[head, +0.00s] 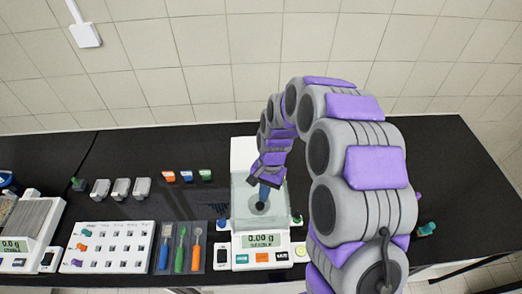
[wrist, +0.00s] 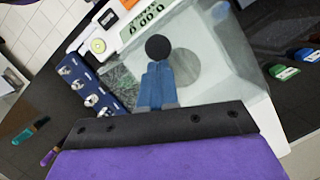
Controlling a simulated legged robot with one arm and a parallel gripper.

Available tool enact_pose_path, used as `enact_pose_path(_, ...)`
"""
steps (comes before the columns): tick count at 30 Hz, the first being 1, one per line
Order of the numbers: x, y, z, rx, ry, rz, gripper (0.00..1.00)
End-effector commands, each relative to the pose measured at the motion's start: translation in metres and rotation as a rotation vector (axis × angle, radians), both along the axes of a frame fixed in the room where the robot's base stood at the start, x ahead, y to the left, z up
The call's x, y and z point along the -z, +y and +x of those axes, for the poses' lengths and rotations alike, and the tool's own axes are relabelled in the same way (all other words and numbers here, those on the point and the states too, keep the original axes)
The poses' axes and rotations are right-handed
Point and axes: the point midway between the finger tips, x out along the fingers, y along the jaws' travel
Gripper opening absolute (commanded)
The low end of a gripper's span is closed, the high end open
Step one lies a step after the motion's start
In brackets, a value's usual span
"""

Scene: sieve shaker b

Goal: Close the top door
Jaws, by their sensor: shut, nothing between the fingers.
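The balance (head: 240,250) stands mid-table, its display reading 0.00 g. Its clear glass chamber (head: 238,195) rises behind the display, and it also shows in the wrist view (wrist: 225,60). A round pan (wrist: 187,68) is seen through the glass. I cannot make out the top door's panel or how far open it is. My gripper (head: 264,192) is at the chamber, pointing down, with its blue fingers (wrist: 157,85) together and empty. A black round knob-like piece (wrist: 158,48) appears at the fingertips in the wrist view; I cannot tell whether they touch it.
A white rack board (head: 108,247) and a tool tray (head: 180,247) lie left of the balance. Several grey weights (head: 121,188) and small coloured pieces (head: 187,176) lie behind them. Another balance (head: 25,235) is at the far left. The table (head: 445,180) is mostly clear at right.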

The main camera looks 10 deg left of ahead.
Motion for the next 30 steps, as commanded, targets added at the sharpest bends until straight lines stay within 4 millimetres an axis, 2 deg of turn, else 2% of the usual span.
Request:
enact_pose_path(5, 0.002, -0.001, -0.004, -0.002, 0.011, -0.005, 0.00)
enact_pose_path(10, -0.015, -0.002, 0.004, -0.001, 0.002, -0.001, 0.00)
enact_pose_path(24, -0.115, -0.008, 0.039, 0.001, -0.005, 0.003, 0.00)
enact_pose_path(30, -0.147, -0.011, 0.048, 0.001, -0.001, 0.000, 0.00)
